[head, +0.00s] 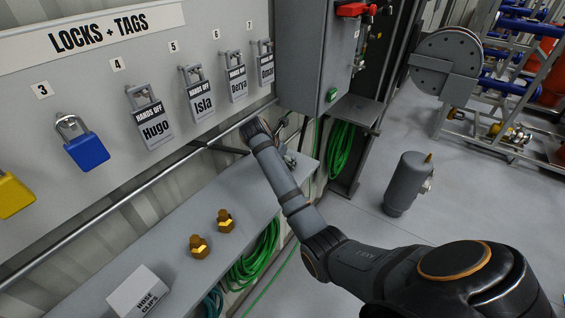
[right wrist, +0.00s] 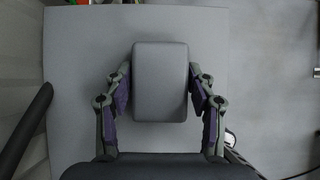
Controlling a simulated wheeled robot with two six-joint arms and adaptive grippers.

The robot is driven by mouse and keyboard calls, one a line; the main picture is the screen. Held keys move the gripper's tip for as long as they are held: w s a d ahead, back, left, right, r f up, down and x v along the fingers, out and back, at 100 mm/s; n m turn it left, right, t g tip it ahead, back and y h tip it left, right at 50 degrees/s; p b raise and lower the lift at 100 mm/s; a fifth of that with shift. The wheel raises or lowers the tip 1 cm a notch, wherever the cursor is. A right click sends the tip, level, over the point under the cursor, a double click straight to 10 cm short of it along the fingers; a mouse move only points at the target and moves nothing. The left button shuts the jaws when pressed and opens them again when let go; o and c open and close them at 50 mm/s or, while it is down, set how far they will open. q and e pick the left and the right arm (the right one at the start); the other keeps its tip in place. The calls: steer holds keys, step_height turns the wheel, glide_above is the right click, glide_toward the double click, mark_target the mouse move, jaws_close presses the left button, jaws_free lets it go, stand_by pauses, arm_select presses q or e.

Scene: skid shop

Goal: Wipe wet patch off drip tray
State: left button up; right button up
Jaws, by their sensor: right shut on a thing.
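In the right wrist view a grey block with rounded edges (right wrist: 161,82) sits between the two fingers of my right gripper (right wrist: 160,95), which is shut on it. Behind the block is a flat pale grey surface (right wrist: 75,110); I cannot tell whether it is the drip tray or whether the block touches it. I can make out no wet patch. In the head view my right arm reaches up to the far end of the shelf, and its gripper is not clearly visible there. My left gripper is not in view.
The shelf (head: 170,235) holds two brass fittings (head: 199,246) and a hose clips box (head: 139,292). Padlocks and tags hang on the board (head: 85,70) above. A grey cabinet (head: 315,55) stands beyond the arm. A grey cylinder (head: 407,184) stands on the floor.

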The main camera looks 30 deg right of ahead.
steer(key=shift+r, duration=0.1)
steer(key=shift+s+d+r, duration=0.15)
steer(key=shift+r, duration=0.15)
steer(key=shift+s+d+r, duration=0.15)
steer(key=shift+s+r, duration=0.25)
steer(key=shift+r, duration=0.3)
steer(key=shift+s+d+r, duration=0.15)
steer(key=shift+s+r, duration=0.25)
steer(key=shift+r, duration=0.3)
steer(key=shift+s+d+r, duration=0.15)
steer(key=shift+s+r, duration=0.25)
steer(key=shift+r, duration=0.3)
